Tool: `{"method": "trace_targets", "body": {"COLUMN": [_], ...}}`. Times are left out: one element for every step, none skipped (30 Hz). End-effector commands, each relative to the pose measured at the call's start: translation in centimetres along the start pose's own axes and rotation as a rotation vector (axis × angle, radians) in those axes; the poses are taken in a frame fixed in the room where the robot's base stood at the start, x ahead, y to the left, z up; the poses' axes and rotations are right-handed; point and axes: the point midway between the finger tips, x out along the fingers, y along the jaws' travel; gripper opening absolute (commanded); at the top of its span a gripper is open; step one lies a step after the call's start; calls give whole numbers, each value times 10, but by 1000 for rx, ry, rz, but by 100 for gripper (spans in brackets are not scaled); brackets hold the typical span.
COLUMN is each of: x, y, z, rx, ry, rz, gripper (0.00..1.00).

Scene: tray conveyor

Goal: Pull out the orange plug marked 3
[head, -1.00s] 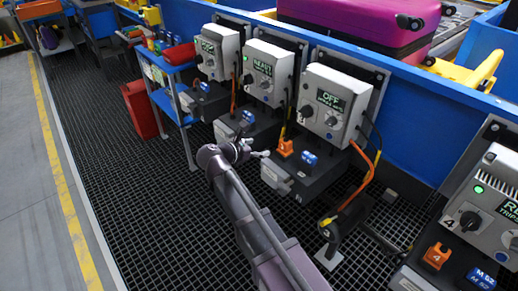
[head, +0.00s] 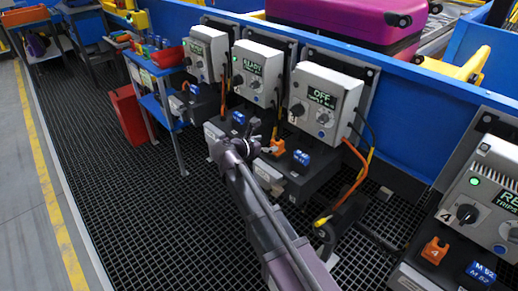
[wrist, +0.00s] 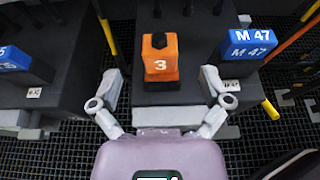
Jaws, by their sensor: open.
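The orange plug marked 3 (wrist: 160,62) sits upright in a dark block in the wrist view, straight ahead between my fingers. In the head view the orange plug (head: 278,147) is small, just beyond the end of my arm. My gripper (wrist: 162,92) is open, with one finger on each side of the plug's line and a gap to it on both sides. In the head view my gripper (head: 262,147) is near the front of the block, partly hidden by my own wrist.
A blue plug marked M 47 (wrist: 248,50) stands right of the orange one. Another blue plug (wrist: 18,60) is at the left. The control box (head: 325,103) above reads OFF. Another orange plug, marked 4 (head: 435,250), is at the right. Cables hang beside the blocks.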

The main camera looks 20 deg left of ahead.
Motion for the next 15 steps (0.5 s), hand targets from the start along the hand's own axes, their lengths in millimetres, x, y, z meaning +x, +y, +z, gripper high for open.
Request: {"method": "trace_targets", "body": {"x": [9, 13, 19, 23, 27, 31, 35, 38, 42, 45, 47, 50, 52, 53, 54], "y": [1, 1, 1, 1, 0, 1, 1, 1, 1, 0, 0, 0, 0, 0, 0], "z": [-2, -2, -2, -2, -2, -2, -2, -2, -2, -1, -1, -1, -1, -1, -1], "rx": [1, 1, 1, 1, 1, 1, 1, 1, 1, 0, 0, 0, 0, 0, 0], "ry": [0, 0, 0, 0, 0, 0, 0, 0, 0, 0, 0, 0, 0, 0, 0], "rz": [-1, -1, -2, -2, -2, -1, 0, 0, -1, -1, -1, -1, -1, 0, 0], "gripper": [97, 97, 97, 97, 97, 97, 97, 97, 97, 97, 97, 97, 97, 97, 97]}}
